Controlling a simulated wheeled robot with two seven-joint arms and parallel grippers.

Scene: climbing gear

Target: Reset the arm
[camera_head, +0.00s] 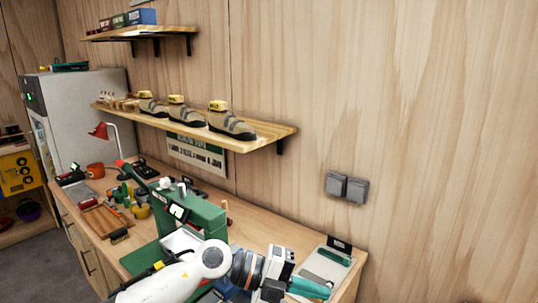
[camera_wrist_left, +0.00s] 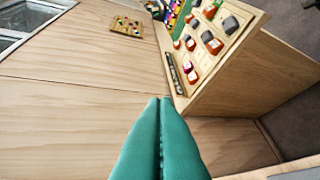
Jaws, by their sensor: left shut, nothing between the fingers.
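My left gripper (camera_head: 309,288) shows at the bottom of the head view, at the end of my white arm, over the right end of the wooden workbench (camera_head: 258,237). Its teal fingers also fill the lower middle of the left wrist view (camera_wrist_left: 160,105), closed against each other with nothing between them. The fingertips point toward a wooden surface in that view; I cannot tell whether they touch anything. My right gripper does not show in either view.
A green machine (camera_head: 195,212) stands on the bench beside my left arm. A grey tray (camera_head: 322,268) with a teal-handled tool lies at the bench's right end. A shelf (camera_head: 262,138) with several shoes hangs above. The left wrist view shows a board with coloured pieces (camera_wrist_left: 212,40).

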